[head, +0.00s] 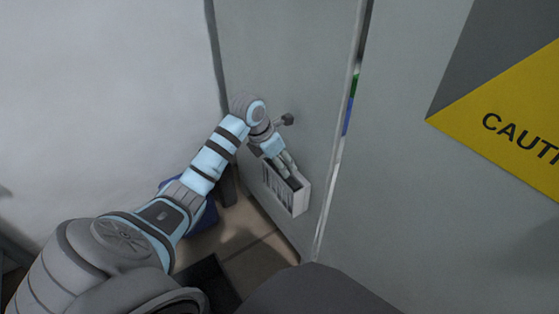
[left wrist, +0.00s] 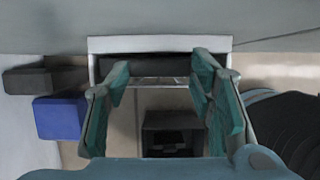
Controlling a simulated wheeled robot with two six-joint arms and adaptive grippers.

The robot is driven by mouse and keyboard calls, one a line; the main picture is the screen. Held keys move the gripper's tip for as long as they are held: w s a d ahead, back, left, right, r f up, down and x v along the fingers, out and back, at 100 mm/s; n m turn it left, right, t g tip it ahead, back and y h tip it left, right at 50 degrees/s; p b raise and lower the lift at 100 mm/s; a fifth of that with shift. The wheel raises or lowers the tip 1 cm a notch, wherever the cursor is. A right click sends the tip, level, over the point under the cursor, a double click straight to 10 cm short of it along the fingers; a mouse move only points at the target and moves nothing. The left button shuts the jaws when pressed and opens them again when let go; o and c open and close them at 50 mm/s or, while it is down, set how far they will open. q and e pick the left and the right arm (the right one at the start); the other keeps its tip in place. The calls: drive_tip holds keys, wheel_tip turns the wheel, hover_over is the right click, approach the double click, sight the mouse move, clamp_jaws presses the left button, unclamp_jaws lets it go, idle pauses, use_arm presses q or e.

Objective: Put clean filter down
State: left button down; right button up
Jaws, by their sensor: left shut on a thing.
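The clean filter (head: 300,199) is a pale, box-like frame with dark slats on its face. In the head view it is tilted in front of the grey door, and I cannot tell whether it touches it. My left gripper (head: 286,164) is shut on its upper part. In the left wrist view the filter's white edge (left wrist: 160,43) lies across the top, beyond the fingertips of my left gripper (left wrist: 161,72). The fingers look widely spaced, and their contact with the filter is not clear there. My right gripper is not in view.
The tall grey door (head: 285,50) has a dark handle (head: 288,119) just above the filter. A grey panel with a yellow caution sign (head: 515,125) stands at the right. A blue box (left wrist: 60,118) and a dark box (left wrist: 45,80) are low at the left. Brown floor (head: 250,235) shows below.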

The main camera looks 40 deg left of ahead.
use_arm(q)
drive_tip(key=shift+f, duration=0.2)
drive_tip(key=c, duration=0.7)
unclamp_jaws()
drive_tip(key=shift+c, duration=0.2)
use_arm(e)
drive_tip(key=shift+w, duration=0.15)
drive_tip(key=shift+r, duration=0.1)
use_arm(q)
drive_tip(key=shift+r, duration=0.35)
drive_tip(key=p+v, duration=0.4)
drive_tip(key=v, duration=0.8)
drive_tip(key=shift+p, duration=0.3)
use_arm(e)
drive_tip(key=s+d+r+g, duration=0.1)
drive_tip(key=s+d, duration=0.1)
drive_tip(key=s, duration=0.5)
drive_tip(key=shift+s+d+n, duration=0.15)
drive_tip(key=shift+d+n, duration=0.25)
use_arm(q)
drive_tip(key=shift+f, duration=0.1)
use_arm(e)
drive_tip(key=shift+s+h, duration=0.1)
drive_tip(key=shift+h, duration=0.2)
